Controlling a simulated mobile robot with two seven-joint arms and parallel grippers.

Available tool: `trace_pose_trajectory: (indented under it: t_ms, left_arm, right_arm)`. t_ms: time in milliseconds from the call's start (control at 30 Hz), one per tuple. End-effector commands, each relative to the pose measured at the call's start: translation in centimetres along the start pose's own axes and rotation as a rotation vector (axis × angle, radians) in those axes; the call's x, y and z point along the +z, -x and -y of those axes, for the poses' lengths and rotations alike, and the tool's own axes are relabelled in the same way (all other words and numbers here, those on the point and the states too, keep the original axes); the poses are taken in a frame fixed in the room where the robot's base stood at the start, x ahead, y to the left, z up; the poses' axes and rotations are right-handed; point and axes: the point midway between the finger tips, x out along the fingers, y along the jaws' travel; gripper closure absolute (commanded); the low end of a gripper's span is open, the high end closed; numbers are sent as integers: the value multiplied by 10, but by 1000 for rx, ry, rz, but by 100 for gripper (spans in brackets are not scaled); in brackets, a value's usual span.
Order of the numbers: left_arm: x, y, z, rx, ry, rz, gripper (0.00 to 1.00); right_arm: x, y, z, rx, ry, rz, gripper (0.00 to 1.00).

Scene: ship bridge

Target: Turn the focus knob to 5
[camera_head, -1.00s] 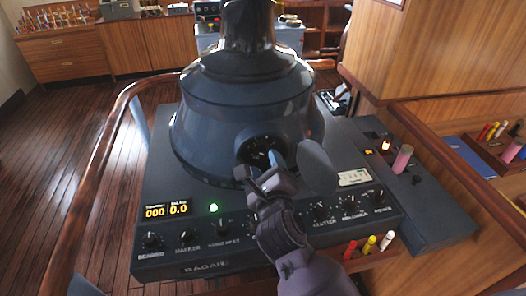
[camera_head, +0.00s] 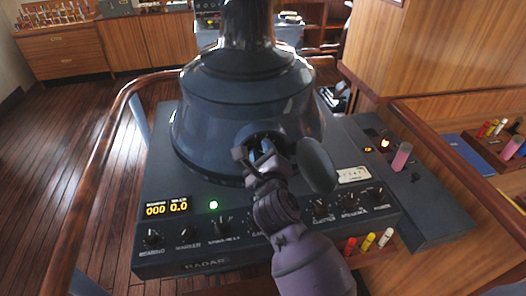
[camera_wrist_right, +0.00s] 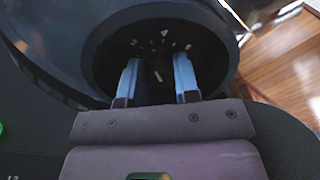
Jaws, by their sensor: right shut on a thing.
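The focus knob (camera_wrist_right: 157,70) is dark and sits in a round recess with white scale marks on the side of the blue-grey radar hood (camera_head: 215,130). My right gripper (camera_head: 262,152) reaches into this recess and covers most of it in the head view. In the right wrist view its two blue-grey fingers (camera_wrist_right: 157,78) stand on either side of the knob and are shut on it. My left gripper is not in view.
Below the hood, the radar panel (camera_head: 300,228) carries a row of small knobs, a green light (camera_head: 213,205) and a display (camera_head: 167,209). A dark oval flap (camera_head: 317,165) stands close to the right of my gripper. A wooden rail (camera_head: 100,125) runs along the left.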

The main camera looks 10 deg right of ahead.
Motion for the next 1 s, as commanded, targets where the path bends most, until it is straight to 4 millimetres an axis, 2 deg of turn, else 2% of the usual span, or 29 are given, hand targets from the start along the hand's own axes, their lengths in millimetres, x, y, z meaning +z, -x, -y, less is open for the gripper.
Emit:
trace_pose_trajectory:
  t_ms: [267,467,1000]
  left_arm:
    - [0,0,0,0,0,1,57]
    - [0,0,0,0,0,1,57]
    - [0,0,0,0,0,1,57]
  right_arm:
    - [0,0,0,0,-21,-1,94]
    - [0,0,1,4,-106,-5,94]
    - [1,0,1,24,-577,-24,94]
